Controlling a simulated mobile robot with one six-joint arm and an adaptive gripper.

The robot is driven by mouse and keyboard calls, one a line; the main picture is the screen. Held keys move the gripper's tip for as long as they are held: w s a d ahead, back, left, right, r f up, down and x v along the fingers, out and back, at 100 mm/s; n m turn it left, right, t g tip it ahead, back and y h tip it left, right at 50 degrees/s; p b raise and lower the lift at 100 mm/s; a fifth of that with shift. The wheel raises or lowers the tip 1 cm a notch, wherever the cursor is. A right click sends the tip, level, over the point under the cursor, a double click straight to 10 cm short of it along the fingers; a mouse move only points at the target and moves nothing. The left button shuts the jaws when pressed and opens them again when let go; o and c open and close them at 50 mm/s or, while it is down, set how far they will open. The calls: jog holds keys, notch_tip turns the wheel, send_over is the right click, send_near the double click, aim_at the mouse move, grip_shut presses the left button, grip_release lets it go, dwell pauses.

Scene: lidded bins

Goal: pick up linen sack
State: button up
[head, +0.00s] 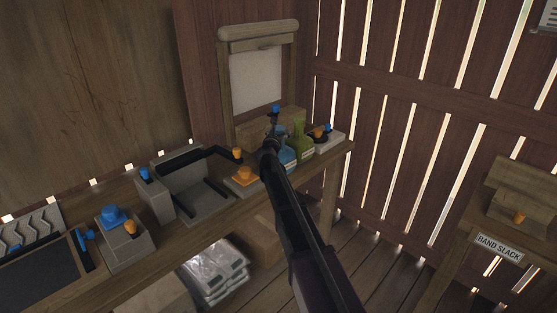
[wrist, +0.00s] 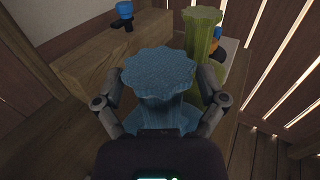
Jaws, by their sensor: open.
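A blue sack (wrist: 160,75) with a wide ruffled top and narrow neck stands upright on the bench, its lower part partly hidden by my gripper. It also shows in the head view (head: 287,157), partly behind my arm. A green sack (wrist: 203,28) of similar shape stands just behind and to its right, and also in the head view (head: 302,140). My gripper (wrist: 163,88) is open, with one finger on each side of the blue sack's neck; contact is not clear.
An orange-knobbed pad (head: 243,178) and grey bins (head: 125,238) line the bench to the left. Slatted walls close the right side.

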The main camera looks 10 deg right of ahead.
grip_shut()
jog(key=shift+r, duration=0.15)
dwell(0.4)
notch_tip(320, 180, up, 4)
jog(key=p, duration=0.4)
jog(key=shift+f, duration=0.25)
jog(key=s+d, duration=0.3)
jog(key=s, duration=0.4)
jog(key=s+d+r+p, duration=0.1)
jog(key=s+d, duration=0.2)
jog(key=s, duration=0.4)
jog(key=shift+s+d, duration=0.25)
jog(key=shift+s, duration=0.1)
jog(key=shift+r, duration=0.1)
